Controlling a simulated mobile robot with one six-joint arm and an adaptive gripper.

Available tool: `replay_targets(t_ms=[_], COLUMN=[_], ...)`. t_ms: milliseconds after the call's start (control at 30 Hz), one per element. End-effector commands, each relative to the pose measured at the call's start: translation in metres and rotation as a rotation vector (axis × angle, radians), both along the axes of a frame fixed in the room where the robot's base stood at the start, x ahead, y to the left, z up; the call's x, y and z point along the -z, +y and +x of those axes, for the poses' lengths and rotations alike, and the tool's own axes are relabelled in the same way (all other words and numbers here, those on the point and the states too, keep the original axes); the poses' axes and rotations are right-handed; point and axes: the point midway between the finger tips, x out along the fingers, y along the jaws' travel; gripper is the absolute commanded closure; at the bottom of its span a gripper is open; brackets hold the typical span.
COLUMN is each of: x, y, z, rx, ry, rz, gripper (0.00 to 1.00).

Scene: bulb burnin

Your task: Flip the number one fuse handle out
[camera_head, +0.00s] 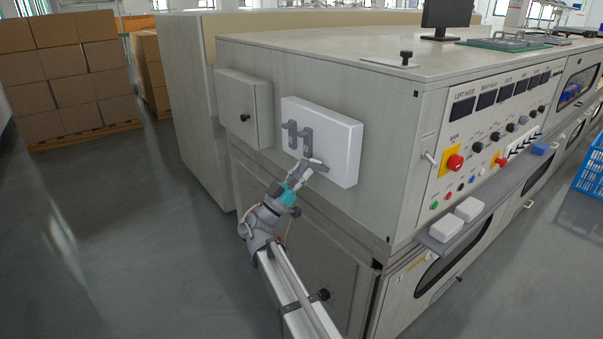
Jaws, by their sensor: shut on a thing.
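A white fuse box (345,145) is mounted on the side wall of the large beige machine. Two dark grey fuse handles, the left one (291,133) and the middle one (306,143), hang upright on its front face. A third dark handle (319,164) at the lower right sticks out from the box, tilted away from the face. No number on the handles is readable. My gripper (309,168) is at this third handle, with its fingers shut on it. The fingers partly hide the handle and the lower edge of the box.
A closed beige cabinet (240,108) sits left of the fuse box on the same wall. The machine's control panel (487,140) with a red switch is around the corner to the right. Stacked cartons (65,80) stand at the far left. The floor on the left is clear.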

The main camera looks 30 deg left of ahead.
Motion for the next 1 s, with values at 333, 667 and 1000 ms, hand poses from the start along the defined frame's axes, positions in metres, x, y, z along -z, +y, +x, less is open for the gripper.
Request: replay_targets(t_ms=[333, 667, 1000], x=[0.0012, 0.0005, 0.0001], y=[-0.0024, -0.0003, 0.0006], z=[-0.0014, -0.0014, -0.0013], rx=[0.003, 0.000, -0.001], ry=[0.003, 0.001, 0.000], rz=[0.006, 0.003, 0.002], gripper=[1.00, 0.34, 0.34])
